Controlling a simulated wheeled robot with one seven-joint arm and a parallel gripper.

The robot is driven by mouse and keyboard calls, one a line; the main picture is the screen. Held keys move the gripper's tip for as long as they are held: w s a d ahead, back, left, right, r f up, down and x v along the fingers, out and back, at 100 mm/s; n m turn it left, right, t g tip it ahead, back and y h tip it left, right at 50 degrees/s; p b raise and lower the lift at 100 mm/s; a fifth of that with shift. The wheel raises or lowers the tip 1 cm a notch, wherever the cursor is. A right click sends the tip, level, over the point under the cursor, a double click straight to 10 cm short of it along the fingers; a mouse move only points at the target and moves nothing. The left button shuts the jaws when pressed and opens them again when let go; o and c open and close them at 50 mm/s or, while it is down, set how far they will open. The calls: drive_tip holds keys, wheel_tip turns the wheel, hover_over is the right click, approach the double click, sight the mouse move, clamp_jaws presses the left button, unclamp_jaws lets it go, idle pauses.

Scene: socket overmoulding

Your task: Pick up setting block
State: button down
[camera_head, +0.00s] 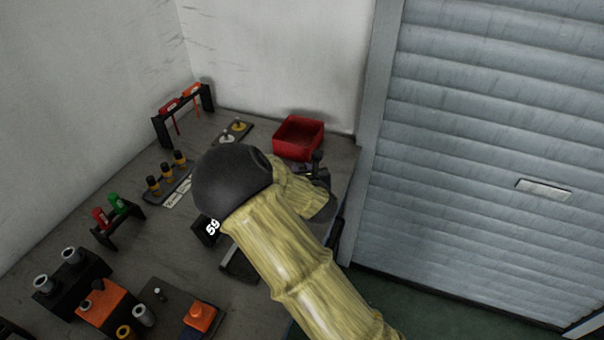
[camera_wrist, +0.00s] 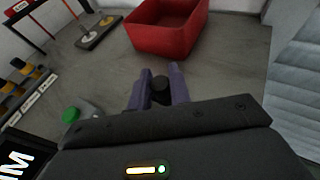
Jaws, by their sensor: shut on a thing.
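My gripper (camera_wrist: 160,82) has its two purple fingers closed around a dark, round-topped piece (camera_wrist: 160,91), which appears to be the setting block. Only its black top shows between the fingers; its lower part is hidden, so I cannot tell whether it touches the table. In the head view, my arm covers most of the gripper, and a small dark part shows at its far end, in front of the red bin (camera_head: 297,139). The red bin also stands beyond the fingers in the wrist view (camera_wrist: 168,38).
A rack of black-and-yellow knobs (camera_head: 167,176) and a small plate with two pieces (camera_head: 235,131) stand left of my arm. Tool stands (camera_head: 183,112) and orange and black fixtures (camera_head: 103,304) line the table's left and front. Grey tabletop is clear before the bin.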

wheel_tip(320, 180, up, 9)
drive_tip(key=shift+r+p, duration=0.2)
drive_tip(key=shift+p, duration=0.2)
idle(0.4)
